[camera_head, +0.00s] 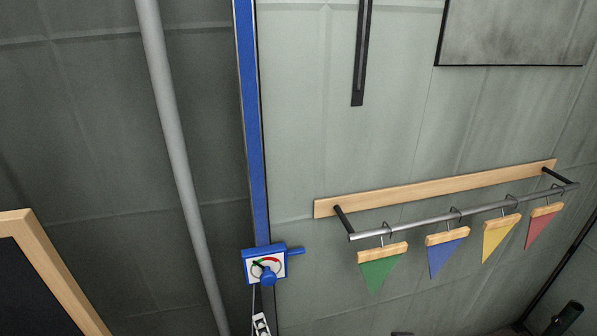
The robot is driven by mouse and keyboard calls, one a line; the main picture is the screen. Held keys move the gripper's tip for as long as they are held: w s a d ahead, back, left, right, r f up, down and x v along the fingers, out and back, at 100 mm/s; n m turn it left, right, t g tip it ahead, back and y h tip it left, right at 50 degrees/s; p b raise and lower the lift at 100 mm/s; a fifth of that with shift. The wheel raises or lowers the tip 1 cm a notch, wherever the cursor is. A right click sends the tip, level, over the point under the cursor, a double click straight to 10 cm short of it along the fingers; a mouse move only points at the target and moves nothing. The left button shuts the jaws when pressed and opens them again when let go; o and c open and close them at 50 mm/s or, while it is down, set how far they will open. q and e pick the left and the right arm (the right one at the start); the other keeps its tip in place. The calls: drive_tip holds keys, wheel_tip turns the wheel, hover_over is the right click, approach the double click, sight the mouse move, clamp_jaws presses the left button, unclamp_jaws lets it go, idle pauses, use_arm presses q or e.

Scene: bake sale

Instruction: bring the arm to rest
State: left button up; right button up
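Neither of my grippers can be made out in the head view, and no arm is clearly visible. The view shows a wall with a rail (465,211) on a wooden backboard (437,188). Green (381,271), blue (448,257), yellow (498,238) and red (541,226) pennants hang from the rail by hooks, each with a wooden top bar.
A blue box with a dial (265,265) sits at the foot of a blue vertical strip (252,120). A grey pole (172,130) stands left of it. A wood-framed dark board (45,265) is at lower left. A small white-and-black piece (261,325) is cut off below.

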use_arm(q)
drive_tip(key=a+f+n+g+h, duration=0.4)
drive_tip(key=a+n+g+h, duration=0.1)
drive_tip(key=a+n, duration=0.6)
drive_tip(key=shift+f+n+g, duration=0.3)
drive_tip(key=shift+n+g, duration=0.4)
drive_tip(key=shift+g, duration=0.2)
drive_tip(key=shift+s, duration=0.1)
idle(1.6)
